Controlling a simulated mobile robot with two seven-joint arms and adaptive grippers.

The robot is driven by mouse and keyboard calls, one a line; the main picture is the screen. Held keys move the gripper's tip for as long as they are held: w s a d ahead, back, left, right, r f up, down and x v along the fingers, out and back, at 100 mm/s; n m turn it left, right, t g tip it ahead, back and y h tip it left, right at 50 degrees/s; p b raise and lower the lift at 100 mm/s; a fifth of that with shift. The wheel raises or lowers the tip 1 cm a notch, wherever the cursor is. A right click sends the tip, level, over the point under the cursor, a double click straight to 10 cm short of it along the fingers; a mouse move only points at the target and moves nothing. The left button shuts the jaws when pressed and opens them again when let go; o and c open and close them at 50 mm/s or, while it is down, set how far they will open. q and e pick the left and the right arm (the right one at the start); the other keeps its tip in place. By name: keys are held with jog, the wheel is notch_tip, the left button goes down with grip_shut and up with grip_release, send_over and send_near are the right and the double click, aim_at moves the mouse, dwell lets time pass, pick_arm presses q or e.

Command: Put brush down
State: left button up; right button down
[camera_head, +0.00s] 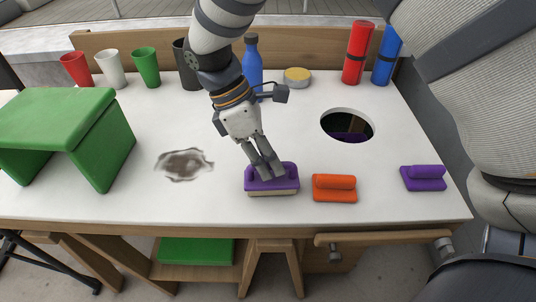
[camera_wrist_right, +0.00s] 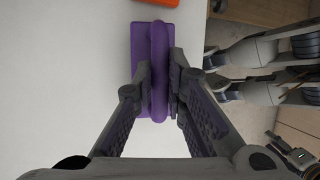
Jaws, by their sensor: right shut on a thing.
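My right gripper (camera_head: 268,170) is shut on the handle of a purple brush (camera_head: 287,184) with a pale underside. The brush is level, at or very close to the white tabletop near its front edge; I cannot tell whether it touches. In the right wrist view the purple handle (camera_wrist_right: 158,60) runs between the two fingers of my gripper (camera_wrist_right: 159,88). A dark brown smudge (camera_head: 185,164) is on the tabletop left of the brush. My left gripper is not in view.
The white table (camera_head: 215,205) also holds an orange brush-like block (camera_head: 334,188), a purple one (camera_head: 424,178), a round hole (camera_head: 347,126), a green stand (camera_head: 60,118), several cups (camera_head: 146,67), a blue bottle (camera_head: 252,62), a tin (camera_head: 297,77), and red (camera_head: 356,53) and blue (camera_head: 386,56) rolls.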

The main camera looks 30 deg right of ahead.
jog(key=shift+f, duration=0.35)
dwell(0.4)
jog(key=c, duration=1.5)
grip_release()
jog(key=shift+c, duration=0.2)
jog(key=c, duration=0.4)
jog(key=v, duration=1.5)
